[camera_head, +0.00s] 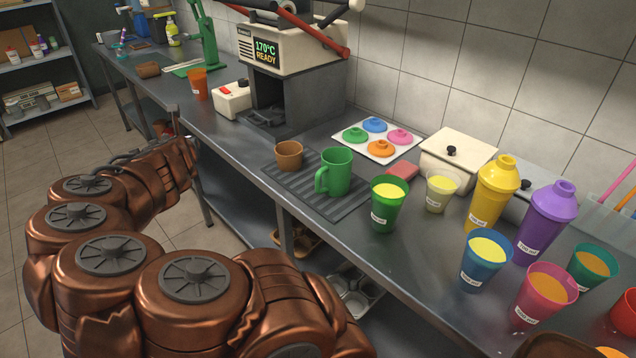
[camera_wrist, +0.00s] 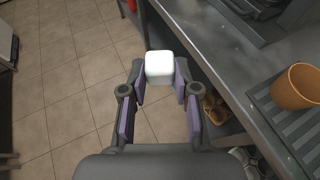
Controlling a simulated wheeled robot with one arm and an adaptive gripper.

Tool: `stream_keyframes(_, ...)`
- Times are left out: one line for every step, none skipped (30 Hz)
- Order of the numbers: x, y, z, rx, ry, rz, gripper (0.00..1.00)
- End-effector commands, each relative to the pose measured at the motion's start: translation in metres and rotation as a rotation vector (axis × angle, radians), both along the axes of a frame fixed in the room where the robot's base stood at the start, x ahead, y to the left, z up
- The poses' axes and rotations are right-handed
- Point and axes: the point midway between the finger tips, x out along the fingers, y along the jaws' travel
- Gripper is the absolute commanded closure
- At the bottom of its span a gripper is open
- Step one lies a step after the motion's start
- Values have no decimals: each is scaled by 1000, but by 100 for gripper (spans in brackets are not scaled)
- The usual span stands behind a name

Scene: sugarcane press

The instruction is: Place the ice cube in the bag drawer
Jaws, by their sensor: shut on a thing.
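The ice cube (camera_wrist: 159,67) is a white, rounded block between my fingertips in the wrist view. My gripper (camera_wrist: 160,82) is shut on it and holds it over the tiled floor, to the left of the metal counter. In the head view, my copper-coloured arm reaches to the counter's front edge, and the gripper is small and partly hidden there. I cannot make out the ice cube in that view. I cannot identify a bag drawer in either view.
The counter (camera_head: 330,125) holds a press (camera_head: 290,45), a brown cup (camera_head: 289,154) and a green mug (camera_head: 336,171) on a ribbed mat, and several filled cups at right. A lower shelf (camera_head: 238,190) runs beneath. The floor at left is clear.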

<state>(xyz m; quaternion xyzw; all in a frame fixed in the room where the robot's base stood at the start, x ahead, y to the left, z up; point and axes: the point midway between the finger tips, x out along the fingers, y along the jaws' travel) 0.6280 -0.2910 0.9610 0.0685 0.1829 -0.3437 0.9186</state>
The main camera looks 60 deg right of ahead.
Motion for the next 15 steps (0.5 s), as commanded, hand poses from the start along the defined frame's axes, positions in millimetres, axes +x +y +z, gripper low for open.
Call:
stream_keyframes(-3, -7, -3, -1, 1, -23, 90)
stream_keyframes(-5, -11, -4, -1, 1, -38, 90)
stream_keyframes(-8, -17, -5, -2, 2, -61, 90)
stream_keyframes(-11, -22, -7, 0, 1, -82, 90)
stream_keyframes(-13, -27, -8, 1, 0, -100, 90)
stream_keyframes(-16, -33, -9, 3, 0, -123, 90)
stream_keyframes(-19, -37, -10, 2, 1, -142, 90)
stream_keyframes(-22, -43, -11, 1, 0, -163, 90)
stream_keyframes(-26, -49, -12, 3, -1, -189, 90)
stream_keyframes(-28, -53, -13, 3, -1, -207, 90)
stream_keyframes(-32, -59, -14, 3, -1, -228, 90)
stream_keyframes(-36, -65, -15, 2, -1, -256, 90)
stream_keyframes(-39, -70, -16, 4, -2, -278, 90)
stream_keyframes(-43, -76, -17, 5, -2, -303, 90)
stream_keyframes(-50, -84, -19, 4, -1, -339, 90)
